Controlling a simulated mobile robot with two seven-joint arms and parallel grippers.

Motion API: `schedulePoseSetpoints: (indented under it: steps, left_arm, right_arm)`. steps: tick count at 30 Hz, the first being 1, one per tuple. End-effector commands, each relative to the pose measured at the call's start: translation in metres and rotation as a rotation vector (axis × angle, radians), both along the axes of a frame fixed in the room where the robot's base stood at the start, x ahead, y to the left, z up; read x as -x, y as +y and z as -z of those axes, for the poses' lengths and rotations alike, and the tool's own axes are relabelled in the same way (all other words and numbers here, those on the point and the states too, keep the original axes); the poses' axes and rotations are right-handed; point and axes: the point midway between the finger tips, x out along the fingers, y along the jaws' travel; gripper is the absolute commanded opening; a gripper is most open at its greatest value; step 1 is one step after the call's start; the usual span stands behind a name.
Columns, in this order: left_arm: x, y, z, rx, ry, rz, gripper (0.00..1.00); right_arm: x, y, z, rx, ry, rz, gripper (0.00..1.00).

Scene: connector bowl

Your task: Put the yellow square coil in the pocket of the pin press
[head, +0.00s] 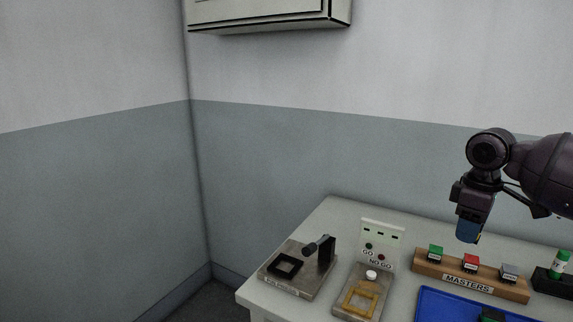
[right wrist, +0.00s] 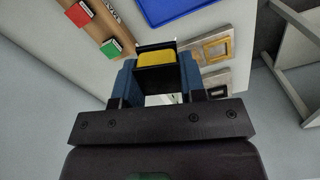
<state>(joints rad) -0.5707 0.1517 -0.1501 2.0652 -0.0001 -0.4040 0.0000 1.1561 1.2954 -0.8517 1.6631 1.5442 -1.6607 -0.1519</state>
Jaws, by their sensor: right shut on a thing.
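My right gripper (head: 468,238) is in the air above the back right of the table, with its blue fingers pointing down. It is shut on the yellow square coil (right wrist: 155,58), a black-bodied piece with a yellow face, held between the fingers in the right wrist view. In the head view the fingers hide almost all of it. The pin press (head: 318,284) stands at the table's left end, well left of the gripper. It has a metal base, a black square pocket (head: 285,265) that looks empty, and a dark lever (head: 318,246). My left gripper is not in view.
A wooden masters rack (head: 430,266) holds green, red and grey pieces. A GO/NO GO gauge (head: 382,235) stands behind a plate with a yellow square frame (head: 361,299), right of the press. A blue tray (head: 432,303) lies in front, holding a dark green piece.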

Motion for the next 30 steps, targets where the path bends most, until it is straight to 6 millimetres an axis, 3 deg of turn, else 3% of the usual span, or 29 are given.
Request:
schedulePoseSetpoints:
  steps: [8, 17, 24, 30]
  left_arm:
    - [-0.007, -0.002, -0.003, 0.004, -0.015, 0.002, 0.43]
    - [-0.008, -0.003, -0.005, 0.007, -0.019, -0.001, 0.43]
    - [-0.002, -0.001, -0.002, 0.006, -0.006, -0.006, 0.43]
    - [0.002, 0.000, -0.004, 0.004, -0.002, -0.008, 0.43]
  right_arm:
    - [0.005, 0.018, 0.003, 0.000, 0.001, 0.344, 0.14]
    - [0.025, 0.061, 0.031, -0.002, 0.003, 0.645, 0.14]
    - [0.063, 0.114, 0.072, -0.003, 0.005, 0.821, 0.14]
    - [0.111, 0.160, 0.110, -0.003, 0.004, 0.778, 0.14]
